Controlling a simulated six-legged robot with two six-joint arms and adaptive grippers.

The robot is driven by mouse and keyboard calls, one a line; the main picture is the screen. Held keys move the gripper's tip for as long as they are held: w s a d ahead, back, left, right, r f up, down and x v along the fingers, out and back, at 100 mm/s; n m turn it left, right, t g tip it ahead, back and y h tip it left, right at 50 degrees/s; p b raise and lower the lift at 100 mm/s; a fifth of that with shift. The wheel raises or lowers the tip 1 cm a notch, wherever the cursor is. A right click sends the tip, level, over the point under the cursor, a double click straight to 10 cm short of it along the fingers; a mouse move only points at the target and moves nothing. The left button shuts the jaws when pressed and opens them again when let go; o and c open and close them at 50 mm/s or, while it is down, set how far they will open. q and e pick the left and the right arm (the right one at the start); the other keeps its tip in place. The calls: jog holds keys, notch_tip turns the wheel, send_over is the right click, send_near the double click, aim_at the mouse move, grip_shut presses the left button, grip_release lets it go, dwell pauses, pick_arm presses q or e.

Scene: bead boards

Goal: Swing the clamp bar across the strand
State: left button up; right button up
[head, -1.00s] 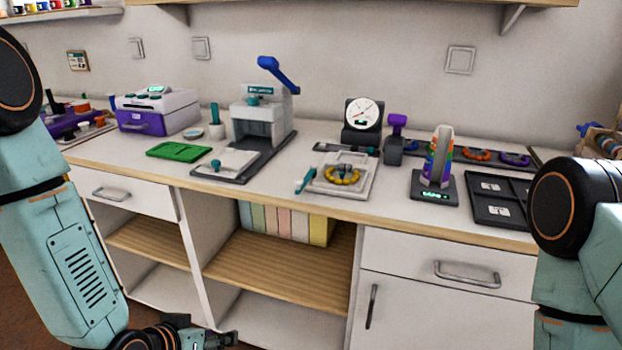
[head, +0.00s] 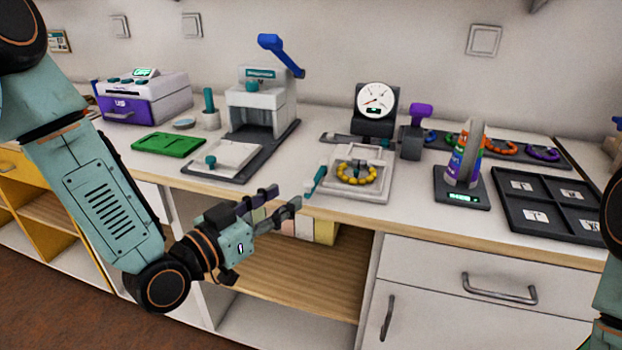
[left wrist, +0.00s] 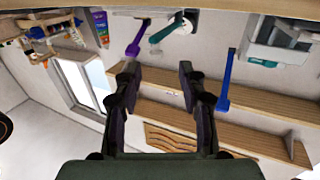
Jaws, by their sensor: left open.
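The strand (head: 341,176) is a ring of yellow beads lying on a light square board (head: 373,190) near the counter's front edge. The clamp bar looks like the piece with a teal handle (head: 316,180) at the board's left side, its handle pointing towards the front; it does not lie across the beads. My left gripper (head: 283,199) is open and empty, in front of the counter edge, left of and below the board. The left wrist view shows its two fingers (left wrist: 155,85) apart with nothing between them. My right gripper is out of view.
A press with a blue lever (head: 281,55) stands left of the board, with a white plate (head: 235,157) before it. A dial gauge (head: 375,99) stands behind. A rainbow cone stand (head: 462,192) and a black tray (head: 550,226) are to the right.

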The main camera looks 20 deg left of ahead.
aim_at(308, 181)
pick_arm(q)
jog(key=shift+w+d+r+b, duration=0.15)
jog(key=shift+w+d+b, duration=0.3)
jog(key=shift+d, duration=0.35)
jog(key=b+x, duration=0.1)
jog(key=x, duration=0.4)
jog(key=shift+w, duration=0.7)
grip_shut()
